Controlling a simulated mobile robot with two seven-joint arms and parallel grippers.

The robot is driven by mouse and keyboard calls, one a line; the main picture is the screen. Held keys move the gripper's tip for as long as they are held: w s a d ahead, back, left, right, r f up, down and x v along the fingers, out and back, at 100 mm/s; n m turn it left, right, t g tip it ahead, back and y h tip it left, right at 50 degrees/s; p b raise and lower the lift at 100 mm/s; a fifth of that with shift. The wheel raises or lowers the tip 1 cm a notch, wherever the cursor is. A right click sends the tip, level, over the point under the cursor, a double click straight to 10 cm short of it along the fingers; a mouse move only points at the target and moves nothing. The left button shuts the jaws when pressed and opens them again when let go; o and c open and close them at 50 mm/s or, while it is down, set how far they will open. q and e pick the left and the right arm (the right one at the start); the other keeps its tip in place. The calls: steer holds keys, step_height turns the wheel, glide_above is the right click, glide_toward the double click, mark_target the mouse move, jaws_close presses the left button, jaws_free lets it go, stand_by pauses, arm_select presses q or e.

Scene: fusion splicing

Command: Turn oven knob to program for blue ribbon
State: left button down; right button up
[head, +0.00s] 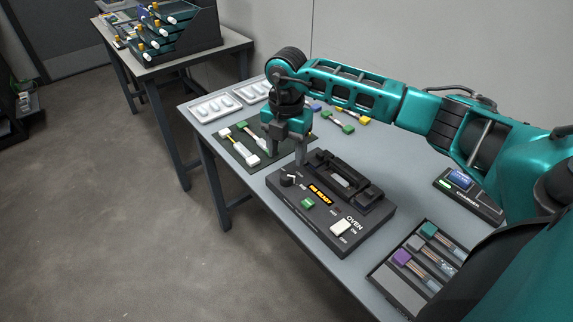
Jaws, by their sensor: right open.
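The black oven (372,228) sits on the grey table, with a lit amber display (320,193), a green button (308,204) and a white on/off switch (341,228). Its knob (288,179) is at the left of its top face; I cannot read the program it points to. My right gripper (286,155) is open, fingers down, just above and behind the knob and apart from it. A small blue piece (315,107) lies behind the gripper, partly hidden by my arm; I cannot tell if it is the blue ribbon. My left gripper is out of view.
A dark mat (262,165) with a yellow ribbon and connectors lies left of the oven. White trays (214,107) are at the far left edge. A device with a screen (461,180) stands right.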

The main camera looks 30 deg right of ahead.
step_height(320, 180, up, 6)
steer(key=shift+r, duration=0.15)
steer(key=shift+a, duration=0.1)
stand_by(0.5)
